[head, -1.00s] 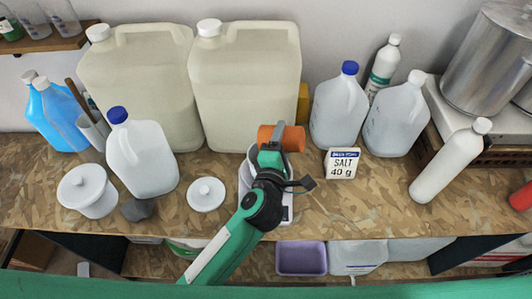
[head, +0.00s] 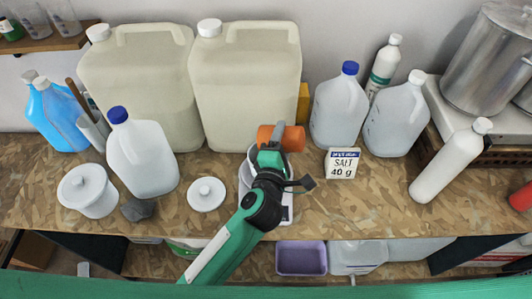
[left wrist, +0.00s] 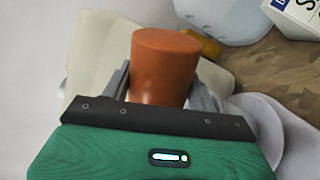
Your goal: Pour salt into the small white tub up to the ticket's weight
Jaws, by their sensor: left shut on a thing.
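My left gripper (head: 273,138) is shut on an orange cup (head: 292,138), held tilted on its side above the scale. In the left wrist view the orange cup (left wrist: 163,72) sits between the two grey fingers; its contents are hidden. Below the gripper a white tub (head: 244,176) stands on a white scale (head: 288,206), mostly covered by my arm. I cannot see into the tub or read the scale. The ticket (head: 342,164) reads "SALT 40 g" and stands on the bench to the right. My right gripper is not in view.
Two big cream canisters (head: 245,90) stand behind the scale. A blue-capped jug (head: 142,160), a lidded white pot (head: 88,192) and a loose white lid (head: 206,194) are to the left. Jugs (head: 338,108) and a white bottle (head: 450,162) are to the right. The bench before the ticket is clear.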

